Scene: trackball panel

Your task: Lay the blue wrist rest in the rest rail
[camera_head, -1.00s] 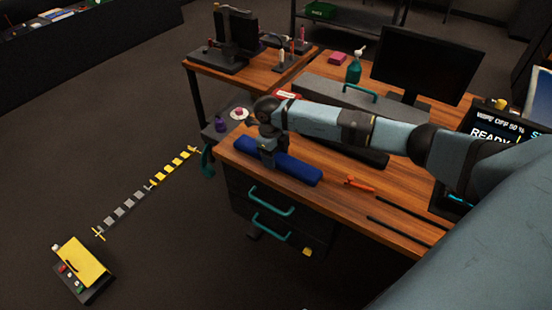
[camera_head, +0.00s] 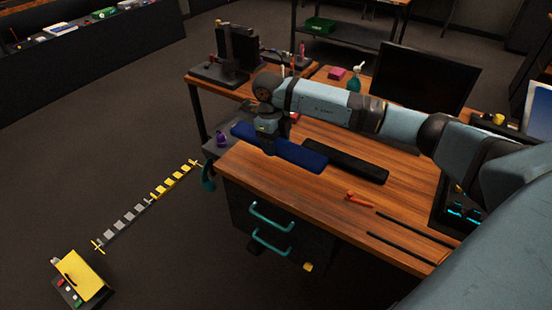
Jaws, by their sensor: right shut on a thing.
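The blue wrist rest (camera_head: 302,155) is a long bar near the left end of the wooden desk. My right gripper (camera_head: 268,149) is shut on it, pointing down, left of its middle. The bar appears lifted, its left end reaching past the desk's left edge; its exact height is hard to tell. Two thin, parallel black strips (camera_head: 414,230) lie at the desk's front right and look like the rest rail, though I cannot be sure. My left gripper is not in view.
A long black bar (camera_head: 346,160) lies just right of the blue rest. An orange tool (camera_head: 357,198) lies between it and the strips. A dark monitor (camera_head: 425,75) stands behind my right arm. Bare wood (camera_head: 300,198) fills the front of the desk.

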